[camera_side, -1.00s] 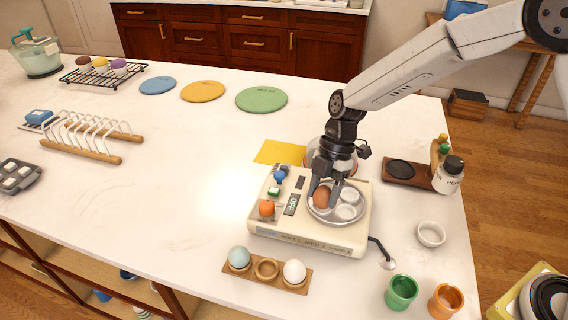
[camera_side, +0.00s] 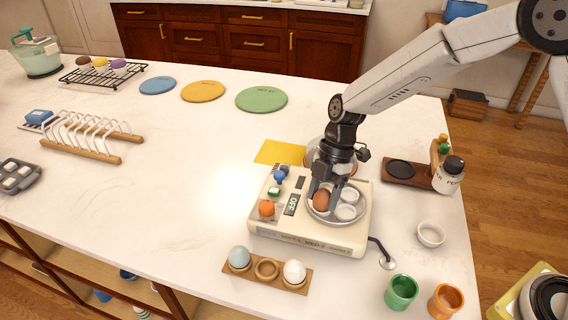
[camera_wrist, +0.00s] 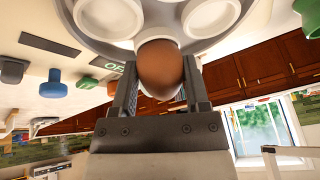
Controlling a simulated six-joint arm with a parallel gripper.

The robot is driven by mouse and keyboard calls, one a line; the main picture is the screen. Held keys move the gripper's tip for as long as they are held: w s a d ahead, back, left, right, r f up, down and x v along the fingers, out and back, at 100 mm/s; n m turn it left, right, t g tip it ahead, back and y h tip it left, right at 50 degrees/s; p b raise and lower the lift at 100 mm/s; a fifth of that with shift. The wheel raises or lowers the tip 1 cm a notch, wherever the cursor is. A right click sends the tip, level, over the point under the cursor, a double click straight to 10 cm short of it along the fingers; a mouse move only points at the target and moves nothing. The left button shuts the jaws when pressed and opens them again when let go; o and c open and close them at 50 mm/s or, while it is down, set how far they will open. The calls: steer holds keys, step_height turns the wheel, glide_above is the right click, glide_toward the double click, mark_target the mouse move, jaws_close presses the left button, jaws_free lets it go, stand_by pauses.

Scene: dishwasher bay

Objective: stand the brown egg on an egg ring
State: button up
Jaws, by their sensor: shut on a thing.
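The brown egg (camera_side: 321,200) is between the fingers of my gripper (camera_side: 322,190), which is shut on it. The egg is over the left side of the round metal tray (camera_side: 324,219) on the cream egg cooker (camera_side: 300,241). White egg rings (camera_side: 345,212) show in the tray beside the egg. In the wrist view the egg (camera_wrist: 160,68) covers most of one ring (camera_wrist: 152,36), and two other rings (camera_wrist: 110,18) in view look empty. I cannot tell whether the egg touches its ring or is just above it.
Small coloured knobs (camera_side: 267,208) stand left of the tray. A wooden holder (camera_side: 267,271) with a blue egg and a white egg is in front. A black lever (camera_side: 380,248) sticks out at right. A white bowl (camera_side: 431,234) and green cup (camera_side: 402,291) stand further right.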

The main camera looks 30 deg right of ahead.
stand_by(0.4)
steer(key=o, duration=0.8)
steer(key=shift+c, duration=0.2)
steer(key=shift+r, duration=0.15)
steer(key=shift+r, duration=3.85)
steer(key=shift+s+d+f+m, duration=0.2)
steer(key=shift+s+d+m, duration=0.05)
steer(key=shift+d+m, duration=0.45)
steer(key=s+d+f+m+t+h, duration=0.2)
steer(key=s+d+m, duration=0.4)
steer(key=m, duration=0.3)
steer(key=s+d+f+m+t+h, duration=0.2)
steer(key=s+d+m, duration=0.4)
steer(key=d+m, duration=0.3)
steer(key=shift+s+d+f+m+t, duration=0.2)
steer(key=shift+f+m+t, duration=0.25)
steer(key=shift+m, duration=0.35)
